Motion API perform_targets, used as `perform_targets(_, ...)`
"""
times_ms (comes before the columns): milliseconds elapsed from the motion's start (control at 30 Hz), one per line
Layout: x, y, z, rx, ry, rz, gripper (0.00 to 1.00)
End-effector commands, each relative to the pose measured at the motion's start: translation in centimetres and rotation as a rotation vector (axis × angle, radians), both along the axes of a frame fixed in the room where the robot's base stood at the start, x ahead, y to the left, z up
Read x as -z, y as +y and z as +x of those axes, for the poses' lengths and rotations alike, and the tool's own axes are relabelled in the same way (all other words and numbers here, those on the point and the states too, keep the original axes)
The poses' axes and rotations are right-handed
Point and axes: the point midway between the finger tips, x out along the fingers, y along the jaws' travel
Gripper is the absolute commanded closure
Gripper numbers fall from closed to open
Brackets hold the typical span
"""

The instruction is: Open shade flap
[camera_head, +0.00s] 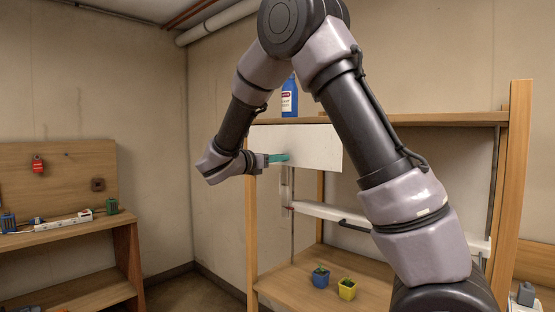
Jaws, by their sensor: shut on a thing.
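The shade flap (318,145) is a plain white panel hanging below the top shelf of a wooden rack, on its left half. It looks tilted a little, and its lower edge stands clear above the white bar behind. My gripper (278,158) reaches in from the left at the lower left part of the flap. It is shut at a small teal piece there, which looks like the flap's grip. The fingertips are small in view, and I cannot make out the exact contact. My arm hides part of the rack's right half.
A blue bottle (289,98) stands on the top shelf (455,118) above the flap. Two small potted plants, blue (320,278) and yellow (347,289), stand on the lower shelf. A wooden workbench (70,232) with tools is at left. Floor shows between bench and rack.

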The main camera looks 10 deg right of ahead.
Motion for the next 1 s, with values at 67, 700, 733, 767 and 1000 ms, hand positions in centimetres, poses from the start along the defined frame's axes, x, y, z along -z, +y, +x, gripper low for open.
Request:
perform_targets(67, 0.0, 0.0, 0.0, -0.001, 0.000, 0.000, 1.00)
perform_targets(700, -0.9, 1.1, -0.8, -0.002, 0.075, 0.111, 1.00)
perform_targets(733, -1.1, 1.3, -0.9, -0.002, 0.088, 0.129, 1.00)
perform_targets(767, -1.3, 1.5, -1.0, -0.002, 0.100, 0.148, 1.00)
perform_targets(1000, -3.0, 2.9, -2.1, -0.001, 0.227, 0.326, 1.00)
